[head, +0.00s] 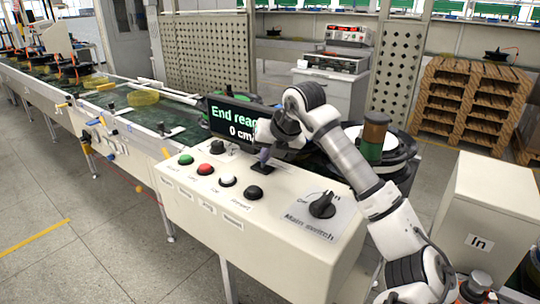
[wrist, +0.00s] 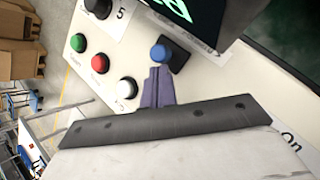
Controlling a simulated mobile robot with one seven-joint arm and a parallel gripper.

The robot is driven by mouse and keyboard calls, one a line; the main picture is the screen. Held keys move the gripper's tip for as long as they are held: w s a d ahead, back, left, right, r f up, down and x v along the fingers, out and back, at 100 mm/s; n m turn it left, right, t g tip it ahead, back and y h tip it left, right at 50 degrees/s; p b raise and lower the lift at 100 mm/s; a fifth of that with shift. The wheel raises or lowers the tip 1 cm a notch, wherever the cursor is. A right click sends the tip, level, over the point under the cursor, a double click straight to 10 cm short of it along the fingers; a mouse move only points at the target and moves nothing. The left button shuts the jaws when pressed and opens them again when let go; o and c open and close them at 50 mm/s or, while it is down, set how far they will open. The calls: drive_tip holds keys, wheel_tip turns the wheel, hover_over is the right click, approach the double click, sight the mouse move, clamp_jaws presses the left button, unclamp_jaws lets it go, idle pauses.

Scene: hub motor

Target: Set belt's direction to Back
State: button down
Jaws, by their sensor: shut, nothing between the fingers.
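The control box (head: 265,225) carries a row of green, red, white and black buttons, and a small control with a blue round top (wrist: 161,53) on a black square base (wrist: 176,56). The black base (head: 262,166) also shows in the head view, just below my fingertips. My gripper (head: 264,154) is shut and empty, pointing down at this control. In the wrist view its purple fingers (wrist: 156,84) end right beside the blue top; I cannot tell whether they touch it. The belt (head: 184,113) runs behind the box. No direction label is readable.
A display (head: 232,122) reading "End reac..." and "0 cm" stands behind the control, partly hidden by my arm. The main switch (head: 322,205) sits on the box's right. Floor at the left is clear.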

drive_tip(key=shift+w+a+r+g+h, duration=0.4)
drive_tip(key=shift+a+g+h, duration=0.1)
drive_tip(key=shift+h, duration=0.2)
drive_tip(key=shift+w+a, duration=0.15)
drive_tip(key=shift+a, duration=0.05)
drive_tip(key=shift+d+f, duration=0.1)
drive_tip(key=shift+p, duration=0.3)
drive_tip(key=shift+r+p, duration=0.4)
drive_tip(key=shift+r, duration=0.45)
